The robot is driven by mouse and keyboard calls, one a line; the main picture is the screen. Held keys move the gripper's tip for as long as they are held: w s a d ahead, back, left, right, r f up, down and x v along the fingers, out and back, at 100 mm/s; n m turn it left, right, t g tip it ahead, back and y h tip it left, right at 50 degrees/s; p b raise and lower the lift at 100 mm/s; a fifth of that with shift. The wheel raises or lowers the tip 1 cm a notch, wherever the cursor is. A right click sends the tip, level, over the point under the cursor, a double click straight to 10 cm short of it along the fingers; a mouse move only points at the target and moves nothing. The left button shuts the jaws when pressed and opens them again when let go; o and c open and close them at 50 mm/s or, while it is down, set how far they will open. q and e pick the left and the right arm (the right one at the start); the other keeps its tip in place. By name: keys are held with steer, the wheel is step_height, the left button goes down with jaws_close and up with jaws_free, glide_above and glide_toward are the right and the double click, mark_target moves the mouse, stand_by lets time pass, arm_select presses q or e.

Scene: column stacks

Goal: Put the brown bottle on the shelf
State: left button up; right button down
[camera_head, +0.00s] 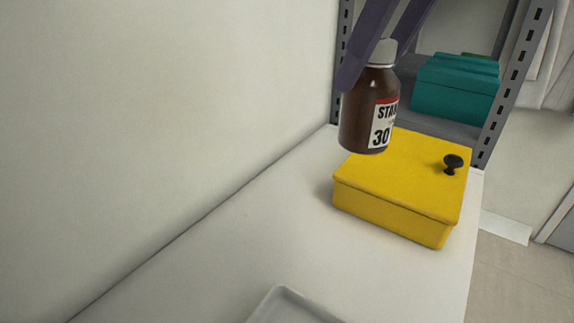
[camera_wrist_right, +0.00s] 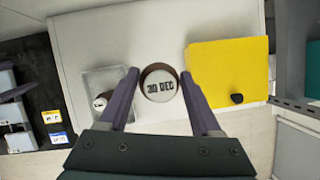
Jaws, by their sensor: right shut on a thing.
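The brown bottle (camera_head: 362,115) has a pale cap and a white label with a red band. It is upright in the head view, in front of the far part of the yellow box. My right gripper (camera_head: 376,62) has purple fingers and is shut on the bottle near its cap. In the right wrist view the bottle (camera_wrist_right: 158,83) shows end-on between the fingertips, with dark lettering on its pale cap. The shelf (camera_head: 440,126) is a grey board between perforated metal uprights beyond the counter. My left gripper is not in view.
A yellow box (camera_head: 395,210) with a black knob stands on the white counter (camera_head: 230,250). Teal boxes (camera_head: 455,95) sit on the shelf. A grey tray (camera_head: 285,300) is at the near edge; the wrist view shows a small white-topped item (camera_wrist_right: 102,103) in it. A wall borders the left.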

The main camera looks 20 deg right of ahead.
steer(key=shift+f, duration=0.55)
step_height(320, 180, down, 19)
steer(key=shift+f, duration=0.15)
steer(key=shift+w, duration=0.1)
steer(key=shift+c, duration=0.4)
jaws_free()
steer(key=shift+f, duration=0.1)
